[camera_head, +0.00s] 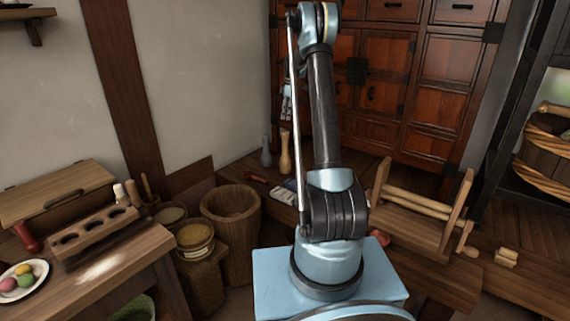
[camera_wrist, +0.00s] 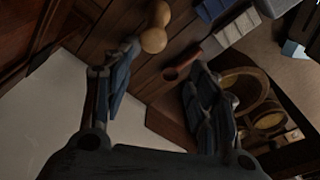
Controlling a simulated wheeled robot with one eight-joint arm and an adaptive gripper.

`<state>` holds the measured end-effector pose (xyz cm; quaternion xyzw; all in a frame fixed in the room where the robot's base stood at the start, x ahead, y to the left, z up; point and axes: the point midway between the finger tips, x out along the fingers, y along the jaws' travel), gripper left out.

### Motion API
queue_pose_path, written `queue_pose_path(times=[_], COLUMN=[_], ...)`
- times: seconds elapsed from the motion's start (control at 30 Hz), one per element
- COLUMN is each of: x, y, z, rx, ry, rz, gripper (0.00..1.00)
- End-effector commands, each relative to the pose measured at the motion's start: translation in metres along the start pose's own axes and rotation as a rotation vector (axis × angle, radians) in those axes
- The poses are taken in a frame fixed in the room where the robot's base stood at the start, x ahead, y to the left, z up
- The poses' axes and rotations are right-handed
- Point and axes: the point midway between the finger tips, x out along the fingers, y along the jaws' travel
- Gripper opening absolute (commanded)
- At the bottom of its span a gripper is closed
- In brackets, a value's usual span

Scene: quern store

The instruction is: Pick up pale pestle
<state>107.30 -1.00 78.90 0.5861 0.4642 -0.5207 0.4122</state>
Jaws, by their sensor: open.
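A pale wooden pestle (camera_head: 285,152) stands upright on the low wooden bench behind my arm in the head view. In the wrist view its rounded pale end (camera_wrist: 153,40) shows at the top, beyond my fingertips. A grey pestle-like piece (camera_head: 266,152) stands just left of it. My gripper (camera_head: 287,108) is above the pale pestle in the head view, small and partly dark against the cabinet. In the wrist view my gripper (camera_wrist: 160,80) has its two dark fingers wide apart, with nothing between them. The fingers appear apart from the pestle.
A dark red handled tool (camera_wrist: 183,62) and grey blocks (camera_wrist: 238,25) lie near the pestle. A wooden bucket (camera_head: 231,205) stands in front of the bench. The wooden cabinet (camera_head: 430,90) rises behind. A wooden rack (camera_head: 95,238) with light pegs is on the left table.

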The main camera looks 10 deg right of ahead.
Motion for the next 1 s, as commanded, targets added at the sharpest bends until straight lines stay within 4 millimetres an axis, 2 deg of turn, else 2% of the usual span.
queue_pose_path(times=[0.1, 0.27, 0.8, 1.0], x=[0.011, 0.022, 0.113, 0.133], y=[0.01, 0.014, 0.013, 0.013], z=[0.0, -0.001, 0.0, 0.0], rx=[-0.024, -0.035, -0.033, -0.033], ry=[0.001, 0.002, 0.002, 0.002], rz=[-0.004, -0.005, -0.005, -0.005], gripper=[0.54, 0.54, 0.54, 0.54])
